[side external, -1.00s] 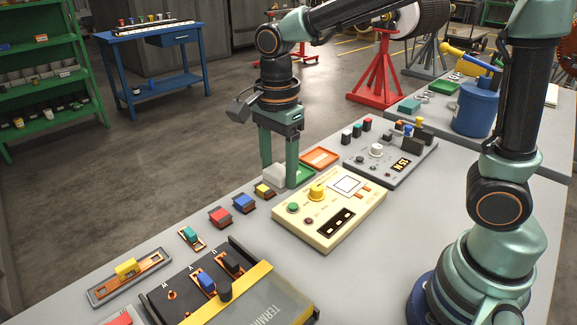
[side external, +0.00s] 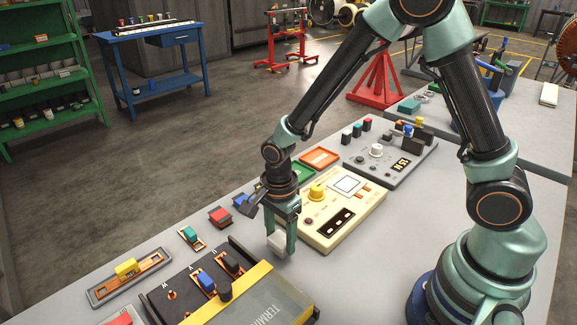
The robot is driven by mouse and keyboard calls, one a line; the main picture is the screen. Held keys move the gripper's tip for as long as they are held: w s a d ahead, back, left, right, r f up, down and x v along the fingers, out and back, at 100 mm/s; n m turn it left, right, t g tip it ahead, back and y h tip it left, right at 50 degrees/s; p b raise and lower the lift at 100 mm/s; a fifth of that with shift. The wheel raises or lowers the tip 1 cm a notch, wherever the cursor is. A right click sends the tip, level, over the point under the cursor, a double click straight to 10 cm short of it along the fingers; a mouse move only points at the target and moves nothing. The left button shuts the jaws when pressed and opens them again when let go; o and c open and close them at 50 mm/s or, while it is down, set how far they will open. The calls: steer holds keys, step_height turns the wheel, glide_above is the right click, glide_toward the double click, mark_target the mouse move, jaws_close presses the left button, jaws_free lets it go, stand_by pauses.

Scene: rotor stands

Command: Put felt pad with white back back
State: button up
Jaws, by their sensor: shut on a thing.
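My gripper (side external: 282,243) is shut on a small white block, the felt pad with white back (side external: 279,243). The fingers partly cover the pad. My gripper points down, with the pad low over the grey bench between the cream meter and the black terminal box; I cannot tell whether the pad touches the bench. The green tray (side external: 306,172) is behind my wrist and partly hidden by it. I cannot see the whole inside of that tray.
The cream meter (side external: 318,239) stands right of my gripper, the black terminal box (side external: 177,291) with its yellow strip left and in front. Coloured blocks (side external: 221,216) line the bench's far edge. An orange tray (side external: 320,157) and a grey instrument (side external: 372,170) lie farther back.

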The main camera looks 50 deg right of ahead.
mark_target(280, 238)
steer(key=shift+f, duration=0.65)
steer(key=shift+f, duration=0.15)
steer(key=o, duration=1.3)
step_height(280, 238, up, 12)
steer(key=shift+s+d+r+n+t, duration=1.05)
steer(key=shift+d+r+n, duration=0.8)
steer(key=shift+n, duration=1.15)
steer(key=shift+s+d+r+n+t, duration=0.8)
steer(key=shift+s+d+r+n, duration=0.5)
steer(key=shift+r+n, duration=1.3)
steer(key=shift+s+d+r+n+t, duration=0.95)
steer(key=shift+d+r+n, duration=0.8)
steer(key=shift+n, duration=1.65)
